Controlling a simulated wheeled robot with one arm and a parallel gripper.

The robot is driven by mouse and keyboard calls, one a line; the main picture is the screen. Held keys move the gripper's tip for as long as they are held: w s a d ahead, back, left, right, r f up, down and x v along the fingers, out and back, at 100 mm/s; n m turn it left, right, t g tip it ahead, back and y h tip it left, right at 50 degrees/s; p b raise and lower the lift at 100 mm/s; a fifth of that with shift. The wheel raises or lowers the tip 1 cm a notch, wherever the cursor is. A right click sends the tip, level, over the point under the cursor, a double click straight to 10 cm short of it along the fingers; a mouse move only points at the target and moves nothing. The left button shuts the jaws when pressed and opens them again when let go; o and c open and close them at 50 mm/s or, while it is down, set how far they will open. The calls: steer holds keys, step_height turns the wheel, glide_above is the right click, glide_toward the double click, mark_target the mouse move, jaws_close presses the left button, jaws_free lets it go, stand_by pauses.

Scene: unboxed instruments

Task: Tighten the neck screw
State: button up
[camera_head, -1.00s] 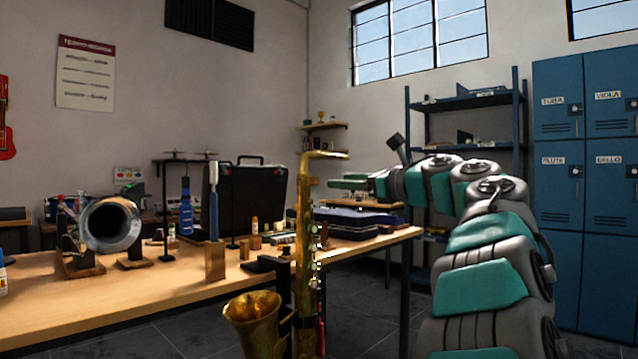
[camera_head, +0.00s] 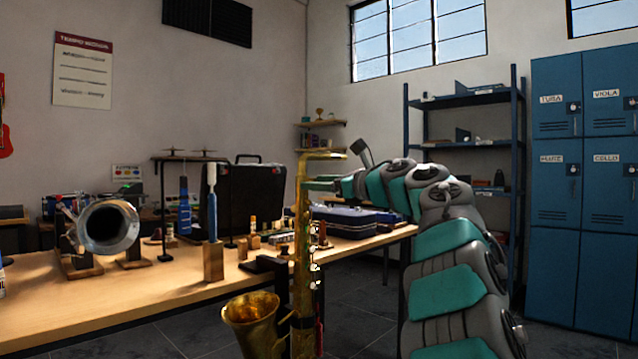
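A brass saxophone (camera_head: 303,250) stands upright at the front edge of the workbench, its bell (camera_head: 252,318) low on the left. Its neck (camera_head: 322,156) bends to the right at the top. The neck screw is too small to make out. My gripper (camera_head: 318,185) reaches in from the right, level with the upper body of the saxophone just below the neck. Its tips are at or behind the brass tube in the picture. I cannot tell whether they touch it, or whether the fingers are open or shut.
The workbench (camera_head: 130,295) holds a silver horn bell (camera_head: 108,228), a wooden block with a blue-handled brush (camera_head: 212,215), a black case (camera_head: 245,200) and a blue case (camera_head: 345,222). Blue lockers (camera_head: 570,270) and a shelf rack (camera_head: 465,100) stand at the right. Grey floor is open between.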

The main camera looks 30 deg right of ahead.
jaws_close()
